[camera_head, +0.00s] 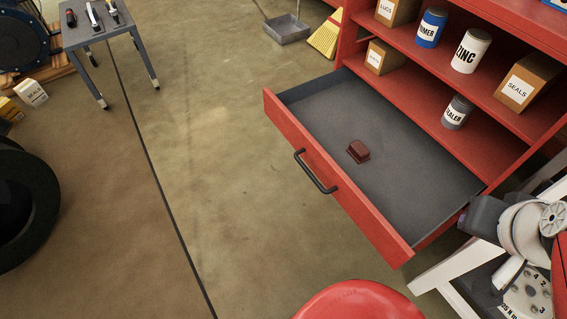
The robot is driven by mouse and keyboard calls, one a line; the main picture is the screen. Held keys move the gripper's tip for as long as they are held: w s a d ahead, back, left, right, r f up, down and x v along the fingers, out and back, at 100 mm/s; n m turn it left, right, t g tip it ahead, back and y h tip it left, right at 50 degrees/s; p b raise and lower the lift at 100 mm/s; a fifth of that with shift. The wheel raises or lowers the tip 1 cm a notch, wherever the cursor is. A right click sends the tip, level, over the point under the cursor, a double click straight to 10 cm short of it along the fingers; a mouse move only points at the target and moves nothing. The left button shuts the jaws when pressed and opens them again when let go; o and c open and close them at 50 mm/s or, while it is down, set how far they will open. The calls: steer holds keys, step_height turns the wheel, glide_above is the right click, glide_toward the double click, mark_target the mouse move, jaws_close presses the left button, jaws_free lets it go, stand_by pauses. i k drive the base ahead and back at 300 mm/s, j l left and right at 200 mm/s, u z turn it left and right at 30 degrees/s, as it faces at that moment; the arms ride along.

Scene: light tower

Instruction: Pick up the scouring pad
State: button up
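The scouring pad is most likely the small dark red-brown block (358,152) lying on the grey floor of the open drawer (410,165). It sits left of the drawer's middle, toward the front panel, with bare drawer floor around it. Nothing touches it or covers it. I cannot make out my gripper's fingers anywhere in the view. Grey and white jointed parts show at the right edge, but no fingertips can be told there.
The drawer's red front has a black handle (316,172). Red shelves (455,95) above hold cans and boxes. A small grey table (97,25) with tools stands at upper left. A black tyre (28,205) is at left. The floor before the drawer is clear.

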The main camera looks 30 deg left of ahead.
mark_target(357, 150)
steer(key=u, duration=1.25)
steer(key=z, duration=0.45)
